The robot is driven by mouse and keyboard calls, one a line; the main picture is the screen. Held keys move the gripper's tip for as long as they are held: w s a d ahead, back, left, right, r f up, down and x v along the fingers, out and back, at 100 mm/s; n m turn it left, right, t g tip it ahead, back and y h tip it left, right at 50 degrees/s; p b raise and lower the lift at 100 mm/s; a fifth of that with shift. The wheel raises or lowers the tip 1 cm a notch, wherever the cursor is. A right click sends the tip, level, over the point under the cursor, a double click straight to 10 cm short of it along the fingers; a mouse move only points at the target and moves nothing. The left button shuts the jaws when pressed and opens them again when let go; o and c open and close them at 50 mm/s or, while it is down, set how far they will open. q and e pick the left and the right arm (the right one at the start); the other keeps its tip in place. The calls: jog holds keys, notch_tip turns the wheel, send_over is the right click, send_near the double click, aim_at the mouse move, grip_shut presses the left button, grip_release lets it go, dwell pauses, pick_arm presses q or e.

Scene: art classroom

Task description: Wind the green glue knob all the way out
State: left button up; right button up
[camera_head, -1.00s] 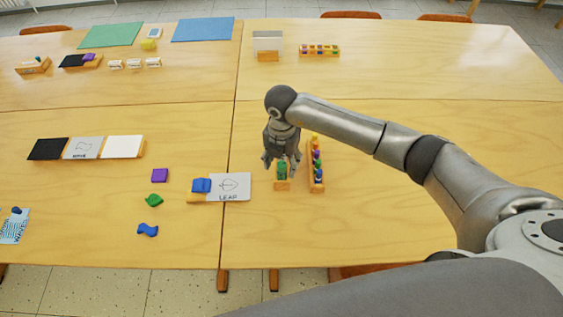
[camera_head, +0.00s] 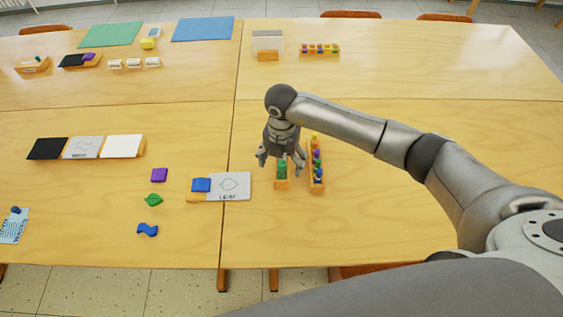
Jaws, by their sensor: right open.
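The green glue knob (camera_head: 282,166) sits on a small orange holder (camera_head: 282,185) on the near table, right of the leaf card. My right gripper (camera_head: 281,164) is above and behind this holder, pointing down, with its fingers spread to either side of the green knob. It looks empty. Whether a finger touches the green piece is too small to tell. My left gripper is not in view.
An orange rack with several coloured knobs (camera_head: 316,180) stands close to the right of the holder. The leaf card (camera_head: 231,187) with a blue block (camera_head: 201,185) lies to the left. Free table (camera_head: 400,230) lies to the right.

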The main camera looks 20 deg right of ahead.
jog(key=n+b, duration=0.3)
jog(key=n, duration=0.2)
jog(key=shift+f+n, duration=0.15)
jog(key=shift+n, duration=0.25)
jog(key=n+b, duration=0.2)
jog(key=n, duration=0.2)
jog(key=shift+n+b, duration=0.35)
jog(key=shift+n, duration=0.05)
dwell(0.3)
jog(key=c, duration=1.5)
jog(key=shift+c, duration=0.2)
